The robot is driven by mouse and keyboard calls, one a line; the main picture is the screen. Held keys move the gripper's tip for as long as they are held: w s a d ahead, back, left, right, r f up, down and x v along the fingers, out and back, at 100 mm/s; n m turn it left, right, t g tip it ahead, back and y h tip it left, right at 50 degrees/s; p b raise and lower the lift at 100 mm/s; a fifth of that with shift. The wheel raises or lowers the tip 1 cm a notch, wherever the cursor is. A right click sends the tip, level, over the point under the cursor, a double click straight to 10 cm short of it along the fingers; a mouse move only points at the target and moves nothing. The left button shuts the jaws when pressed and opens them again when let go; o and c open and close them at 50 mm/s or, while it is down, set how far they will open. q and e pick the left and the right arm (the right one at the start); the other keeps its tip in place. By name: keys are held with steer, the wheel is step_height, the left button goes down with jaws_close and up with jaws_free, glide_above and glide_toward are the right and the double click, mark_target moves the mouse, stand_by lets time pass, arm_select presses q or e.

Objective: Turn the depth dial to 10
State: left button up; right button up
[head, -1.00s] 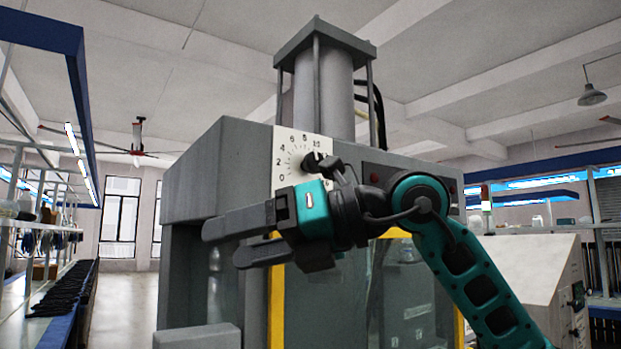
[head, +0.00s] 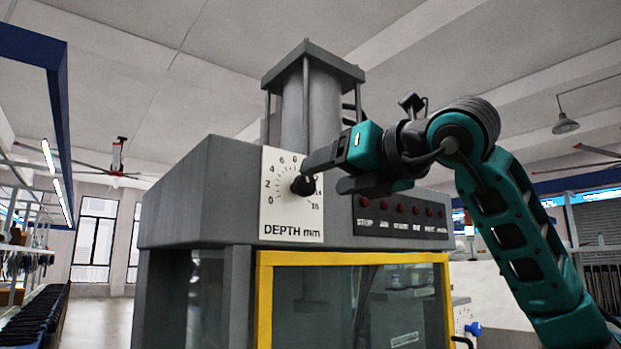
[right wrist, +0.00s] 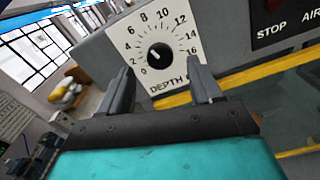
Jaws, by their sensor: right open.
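The depth dial is a black round knob (head: 303,185) on a white scale plate (head: 283,230) marked "DEPTH mm", on the front of the grey machine. In the right wrist view the knob (right wrist: 161,54) shows face-on, with numbers from 0 to 16 around it. Its short white mark lies on the knob's left side, toward the low numbers; the exact reading is too small to tell. My right gripper (head: 322,176) is open and empty in front of the plate. In the right wrist view its fingers (right wrist: 161,72) stand either side of the dial, apparently short of it. My left gripper is not in view.
A row of red buttons (head: 400,208) on a dark panel sits right of the dial plate. Below is a yellow-framed window (head: 350,258). A grey column (head: 310,105) rises from the machine top. Shelving stands at the left.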

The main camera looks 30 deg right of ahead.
mark_target(308, 183)
steer(key=w, duration=0.4)
steer(key=shift+w+a+r+p, duration=0.1)
steer(key=shift+w+a+p, duration=0.1)
steer(key=shift+p, duration=0.15)
steer(key=shift+w, duration=0.55)
steer(key=shift+c, duration=0.5)
steer(key=shift+c, duration=0.7)
steer(key=c, duration=0.8)
